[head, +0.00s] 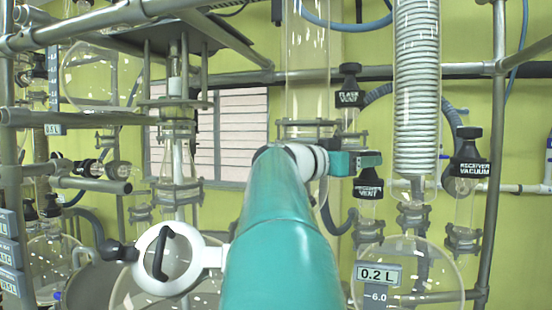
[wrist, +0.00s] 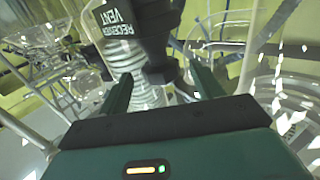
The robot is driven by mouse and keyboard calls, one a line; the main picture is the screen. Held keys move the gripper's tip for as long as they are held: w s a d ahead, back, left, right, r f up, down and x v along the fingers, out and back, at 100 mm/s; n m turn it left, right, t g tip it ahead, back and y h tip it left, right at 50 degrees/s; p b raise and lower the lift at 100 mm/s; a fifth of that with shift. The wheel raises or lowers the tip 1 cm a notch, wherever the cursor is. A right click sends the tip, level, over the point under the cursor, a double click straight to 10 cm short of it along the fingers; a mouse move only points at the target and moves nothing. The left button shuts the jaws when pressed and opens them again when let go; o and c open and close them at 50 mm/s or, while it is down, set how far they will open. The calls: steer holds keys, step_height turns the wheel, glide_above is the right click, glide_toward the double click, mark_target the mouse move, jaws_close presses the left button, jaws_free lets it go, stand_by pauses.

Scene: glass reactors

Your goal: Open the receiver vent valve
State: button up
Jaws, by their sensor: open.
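The receiver vent valve (head: 368,184) is a black knob with a white "RECEIVER VENT" label, on a glass neck right of centre in the head view. In the wrist view the valve (wrist: 155,35) fills the top middle, its label upside down. In the wrist view my gripper (wrist: 159,75) is open, with one dark green finger to each side of the valve's lower part in the picture. I cannot tell whether either finger touches it.
The flask vent valve (head: 348,92) stands just above my gripper. The receiver vacuum valve (head: 469,160) is to the right. A coiled glass condenser (head: 416,85) hangs between them. A round receiver flask (head: 430,268) marked 0.2 L sits below. Metal frame pipes (head: 498,130) stand close by.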

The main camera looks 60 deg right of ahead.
steer(key=x, duration=0.4)
steer(key=c, duration=1)
steer(key=shift+n+t+h, duration=0.3)
steer(key=shift+t, duration=0.3)
steer(key=n+t+h, duration=0.1)
steer(key=n+t, duration=0.1)
steer(key=t, duration=0.1)
steer(key=shift+t, duration=0.3)
steer(key=shift+n+t+h, duration=0.3)
steer(key=shift+n+t, duration=0.8)
steer(key=shift+t, duration=0.3)
steer(key=shift+w+n+t, duration=0.1)
steer(key=shift+n+t, duration=1.2)
steer(key=shift+t, duration=0.7)
